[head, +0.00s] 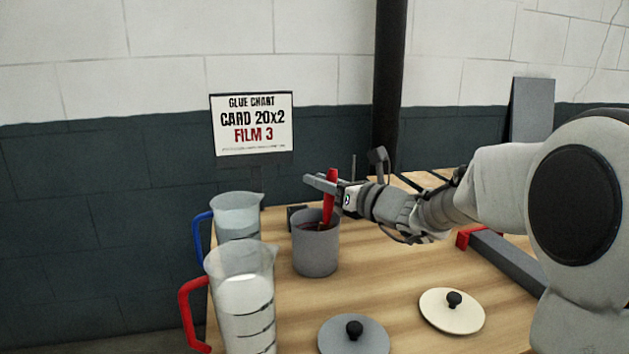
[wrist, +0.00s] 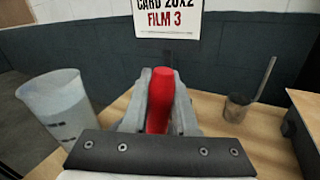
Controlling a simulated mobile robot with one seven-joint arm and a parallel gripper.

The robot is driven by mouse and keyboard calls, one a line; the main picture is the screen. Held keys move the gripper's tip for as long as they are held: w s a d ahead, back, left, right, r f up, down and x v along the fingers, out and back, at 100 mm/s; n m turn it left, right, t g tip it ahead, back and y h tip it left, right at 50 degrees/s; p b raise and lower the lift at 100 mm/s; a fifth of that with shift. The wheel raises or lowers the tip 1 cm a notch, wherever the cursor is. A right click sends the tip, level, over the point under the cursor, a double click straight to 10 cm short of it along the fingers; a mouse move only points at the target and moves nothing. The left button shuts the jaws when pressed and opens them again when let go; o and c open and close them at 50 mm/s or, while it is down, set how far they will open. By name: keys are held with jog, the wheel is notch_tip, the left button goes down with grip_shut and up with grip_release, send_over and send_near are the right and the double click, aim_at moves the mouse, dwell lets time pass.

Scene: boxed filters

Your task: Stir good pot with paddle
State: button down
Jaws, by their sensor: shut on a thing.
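My gripper (head: 332,187) is shut on the red paddle (head: 328,203), which stands a little tilted with its lower end inside the grey pot (head: 316,252). In the wrist view the red paddle (wrist: 160,100) sits between the two fingers of my gripper (wrist: 158,105). The pot holds dark reddish contents, and the paddle's lower end is hidden in it. The pot is not visible in the wrist view. A sign (head: 252,124) above the table reads "GLUE CHART, CARD 20x2, FILM 3".
A clear jug with a red handle (head: 243,300) and one with a blue handle (head: 237,217) stand left of the pot. A grey lid (head: 372,338) and a cream lid (head: 470,318) lie in front. A small cup (wrist: 238,108) holding a thin rod stands at right in the wrist view.

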jog(key=shift+w, duration=0.45)
notch_tip(320, 180, up, 9)
jog(key=a+p, duration=0.1)
jog(key=p, duration=0.5)
jog(key=shift+s+a+f, duration=0.15)
jog(key=shift+s+a, duration=0.05)
jog(key=shift+s, duration=0.05)
dwell(0.8)
notch_tip(320, 180, up, 6)
jog(key=p, duration=0.5)
jog(key=shift+w+f, duration=0.1)
dwell(0.9)
